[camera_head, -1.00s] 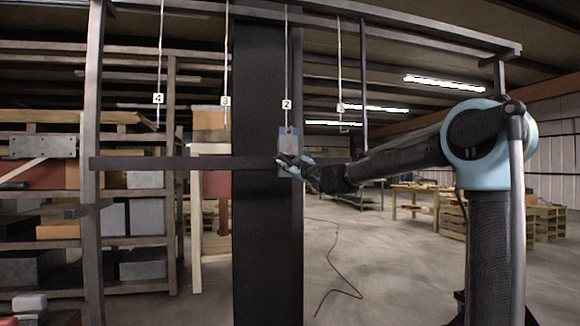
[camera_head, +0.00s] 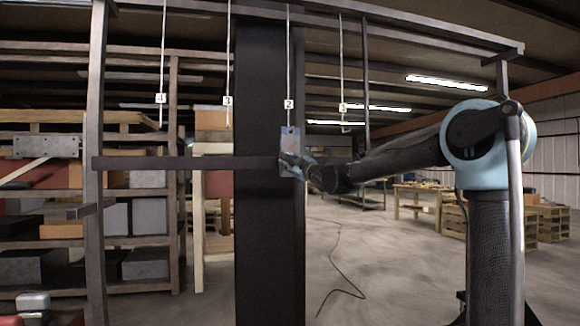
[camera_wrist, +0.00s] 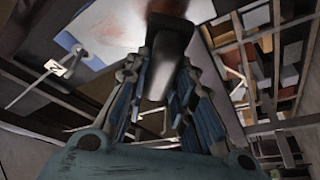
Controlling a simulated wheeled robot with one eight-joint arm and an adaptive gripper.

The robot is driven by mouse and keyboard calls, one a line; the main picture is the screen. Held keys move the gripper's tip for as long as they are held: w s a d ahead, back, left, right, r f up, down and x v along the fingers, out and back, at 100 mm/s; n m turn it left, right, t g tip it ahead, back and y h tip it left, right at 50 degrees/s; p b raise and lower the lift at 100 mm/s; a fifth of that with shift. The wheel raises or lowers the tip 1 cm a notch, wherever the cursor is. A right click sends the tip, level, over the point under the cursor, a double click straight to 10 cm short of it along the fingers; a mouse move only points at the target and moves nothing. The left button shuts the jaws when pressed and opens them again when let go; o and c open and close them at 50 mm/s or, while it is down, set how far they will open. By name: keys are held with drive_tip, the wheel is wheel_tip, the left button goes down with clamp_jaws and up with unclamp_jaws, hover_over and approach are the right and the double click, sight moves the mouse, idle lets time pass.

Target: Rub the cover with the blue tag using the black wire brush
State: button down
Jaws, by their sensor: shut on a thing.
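The cover (camera_head: 289,136) is a small pale panel hanging from the cord numbered 2, in front of the dark column. My gripper (camera_head: 295,163) is at the cover's lower part. In the wrist view my gripper (camera_wrist: 160,75) is shut on the black wire brush (camera_wrist: 169,36). The brush's dark head overlaps the stained area. I cannot tell whether its bristles touch the cover.
Other numbered cords hang from the overhead rail, with tags 4 (camera_head: 161,98) and 3 (camera_head: 227,100) to the left. A dark horizontal bar (camera_head: 180,163) crosses left of the cover. Loaded shelves (camera_head: 140,240) stand at left. Open floor lies right of the column (camera_head: 268,240).

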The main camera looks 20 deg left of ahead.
drive_tip(key=shift+w+a, duration=0.25)
drive_tip(key=shift+w, duration=0.1)
drive_tip(key=shift+w+d, duration=0.1)
drive_tip(key=shift+w+d+r, duration=0.9)
drive_tip(key=shift+w+d, duration=0.9)
drive_tip(key=shift+d, duration=1.2)
drive_tip(key=shift+s+a, duration=0.6)
drive_tip(key=shift+a, duration=0.45)
drive_tip(key=shift+s+a, duration=0.65)
drive_tip(key=shift+a, duration=0.4)
drive_tip(key=shift+s+a, duration=0.6)
drive_tip(key=shift+a, duration=0.45)
drive_tip(key=shift+w+r, duration=0.2)
drive_tip(key=shift+r, duration=0.85)
drive_tip(key=shift+w+d+f, duration=0.1)
drive_tip(key=shift+w+d, duration=0.35)
drive_tip(key=shift+d, duration=0.4)
drive_tip(key=shift+w+d, duration=0.45)
drive_tip(key=shift+d, duration=0.35)
